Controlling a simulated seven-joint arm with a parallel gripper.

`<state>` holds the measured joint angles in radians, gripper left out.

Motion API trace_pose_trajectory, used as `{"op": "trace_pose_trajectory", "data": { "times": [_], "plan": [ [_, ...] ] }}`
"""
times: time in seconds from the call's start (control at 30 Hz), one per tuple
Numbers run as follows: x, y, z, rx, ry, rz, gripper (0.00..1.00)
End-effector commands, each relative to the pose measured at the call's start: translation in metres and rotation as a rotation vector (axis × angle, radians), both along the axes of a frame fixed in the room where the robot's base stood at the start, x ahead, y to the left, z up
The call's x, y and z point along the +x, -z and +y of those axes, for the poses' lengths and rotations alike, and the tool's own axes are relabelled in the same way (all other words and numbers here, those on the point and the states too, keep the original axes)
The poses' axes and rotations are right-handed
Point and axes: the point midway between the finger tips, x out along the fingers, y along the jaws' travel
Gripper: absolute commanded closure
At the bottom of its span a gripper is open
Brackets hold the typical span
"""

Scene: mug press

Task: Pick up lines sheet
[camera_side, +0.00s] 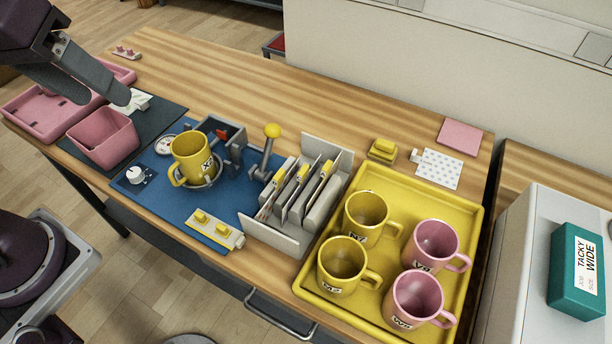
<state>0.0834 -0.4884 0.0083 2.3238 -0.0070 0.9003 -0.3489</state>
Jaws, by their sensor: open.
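A grey rack (272,237) stands in the middle of the table and holds several upright sheets with yellow tabs (303,173). The patterns on these sheets are too small or hidden to read, so I cannot tell which one has lines. A white sheet with dots (438,169) lies flat at the back right. My gripper (100,97) is open and empty at the upper left, above the pink bin and the dark mat, far from the rack.
A yellow mug (190,157) sits in the press on the blue mat (150,190), beside a yellow-knobbed lever (271,131). A yellow tray (395,182) holds two yellow and two pink mugs. A pink bin (104,138) stands left.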

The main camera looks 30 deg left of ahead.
Motion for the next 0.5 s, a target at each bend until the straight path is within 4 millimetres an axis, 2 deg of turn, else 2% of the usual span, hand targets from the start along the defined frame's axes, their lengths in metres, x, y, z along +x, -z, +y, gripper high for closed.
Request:
{"op": "trace_pose_trajectory", "data": {
  "times": [0.03, 0.17, 0.2, 0.27, 0.3, 0.4, 0.5],
  "plan": [
    [0.026, 0.001, -0.011, -0.051, -0.093, 0.055, 0.47],
    [0.099, 0.024, -0.053, -0.173, -0.438, 0.192, 0.47],
    [0.119, 0.039, -0.069, -0.197, -0.554, 0.234, 0.47],
    [0.146, 0.067, -0.095, -0.221, -0.724, 0.286, 0.47],
    [0.160, 0.088, -0.112, -0.228, -0.831, 0.314, 0.47],
    [0.182, 0.138, -0.146, -0.232, -1.055, 0.355, 0.47],
    [0.190, 0.174, -0.166, -0.227, -1.200, 0.370, 0.47]
  ]
}}
